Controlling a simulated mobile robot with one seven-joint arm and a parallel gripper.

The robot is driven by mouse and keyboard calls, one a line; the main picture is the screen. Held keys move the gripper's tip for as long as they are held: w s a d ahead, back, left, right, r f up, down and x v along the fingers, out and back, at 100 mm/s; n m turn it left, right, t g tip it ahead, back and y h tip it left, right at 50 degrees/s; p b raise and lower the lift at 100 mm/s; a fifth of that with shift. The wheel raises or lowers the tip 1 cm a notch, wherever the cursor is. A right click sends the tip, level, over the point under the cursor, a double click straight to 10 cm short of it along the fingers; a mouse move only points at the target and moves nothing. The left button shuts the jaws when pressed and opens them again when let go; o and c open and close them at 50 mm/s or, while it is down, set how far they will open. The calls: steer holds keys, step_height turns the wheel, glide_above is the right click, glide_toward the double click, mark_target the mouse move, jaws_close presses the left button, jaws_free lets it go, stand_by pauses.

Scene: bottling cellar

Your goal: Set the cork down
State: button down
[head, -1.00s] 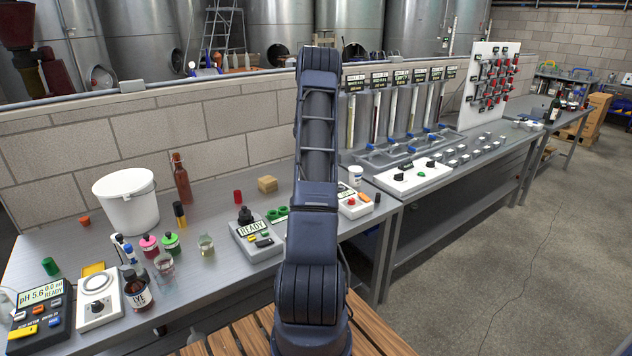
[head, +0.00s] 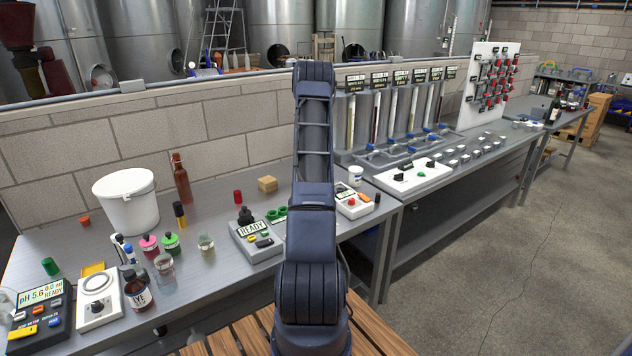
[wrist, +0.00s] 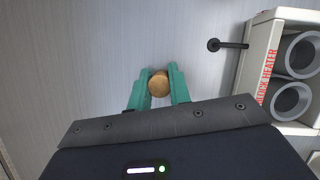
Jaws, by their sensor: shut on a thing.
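In the wrist view the cork (wrist: 159,84) is a round, tan-brown piece seen end-on. My gripper (wrist: 158,82) is shut on it, with one teal finger on each side. Grey bench top (wrist: 90,60) fills the view behind the cork; how far the cork is above it I cannot tell. In the head view my arm stands upright in the middle, and its own links hide the gripper and the cork.
In the wrist view a block heater (wrist: 262,75) with round wells stands at the right, a dark handle-like piece (wrist: 228,45) beside it. Bench left of the cork is clear. In the head view a white bucket (head: 127,205), bottles and instruments crowd the left bench.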

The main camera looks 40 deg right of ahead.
steer(key=shift+f, duration=0.15)
steer(key=c, duration=1.3)
jaws_free()
steer(key=s+a+r+m, duration=0.3)
steer(key=a+r, duration=0.6)
steer(key=r, duration=0.4)
steer(key=s+a+r+m, duration=0.2)
steer(key=s+a+r, duration=0.1)
steer(key=a+r, duration=0.8)
steer(key=s+a+r+m+t, duration=0.2)
steer(key=s+a+r+m, duration=0.4)
steer(key=s+a+r, duration=0.55)
steer(key=s+a+m+y, duration=0.2)
steer(key=s+a+m, duration=0.3)
steer(key=s, duration=0.8)
steer(key=s+a+r+m+t+y, duration=0.1)
steer(key=s+a+m, duration=0.4)
steer(key=s+a, duration=0.7)
steer(key=shift+s+r+y, duration=0.25)
steer(key=shift+s+y, duration=0.35)
steer(key=shift+s, duration=0.2)
